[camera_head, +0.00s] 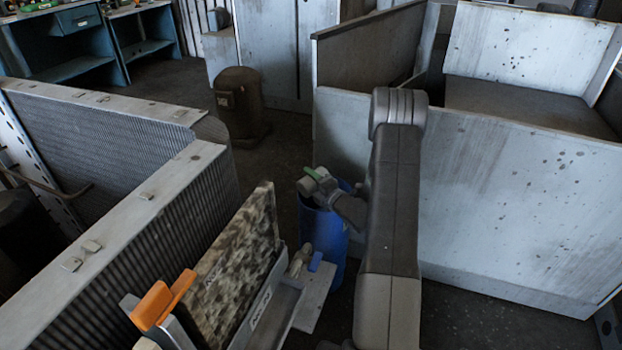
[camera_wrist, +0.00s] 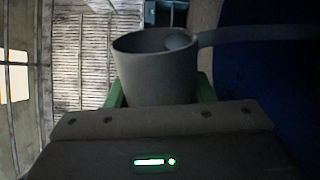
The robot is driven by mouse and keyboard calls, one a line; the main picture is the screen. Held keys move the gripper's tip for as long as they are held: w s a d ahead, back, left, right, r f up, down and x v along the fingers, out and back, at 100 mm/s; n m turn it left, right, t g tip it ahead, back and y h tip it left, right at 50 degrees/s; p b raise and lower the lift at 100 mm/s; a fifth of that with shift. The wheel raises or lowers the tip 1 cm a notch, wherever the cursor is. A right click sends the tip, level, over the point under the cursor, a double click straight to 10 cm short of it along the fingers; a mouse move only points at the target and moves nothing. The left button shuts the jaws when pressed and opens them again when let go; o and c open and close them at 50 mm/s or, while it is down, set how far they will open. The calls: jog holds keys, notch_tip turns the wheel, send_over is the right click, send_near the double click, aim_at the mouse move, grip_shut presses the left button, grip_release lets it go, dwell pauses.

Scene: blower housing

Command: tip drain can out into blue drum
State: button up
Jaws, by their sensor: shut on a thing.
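The blue drum (camera_head: 325,240) stands on the floor in the middle of the head view, its rim partly hidden by my arm and gripper. My gripper (camera_head: 317,180) is over the drum's mouth. Its green fingers are shut on the grey drain can (camera_wrist: 155,70), which also shows in the head view (camera_head: 307,186). The can lies tipped on its side, mouth to the left in the head view. In the wrist view, the drum's dark blue (camera_wrist: 275,80) fills the right side. A smooth grey band runs from the can's mouth across it; I cannot tell whether it is liquid.
A pale panelled housing (camera_head: 520,220) stands close on the right. A ribbed metal unit (camera_head: 130,215) is on the left. A speckled panel (camera_head: 235,270) and an orange handle (camera_head: 160,300) are in front. A brown canister (camera_head: 240,105) stands behind on open floor.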

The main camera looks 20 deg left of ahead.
jog(key=shift+w+d+r+m+p, duration=0.15)
jog(key=shift+r+m+p, duration=0.15)
jog(key=shift+m+p, duration=0.4)
jog(key=shift+w+r+m+p, duration=0.15)
jog(key=shift+r+m+p, duration=0.15)
jog(key=shift+m+p, duration=0.35)
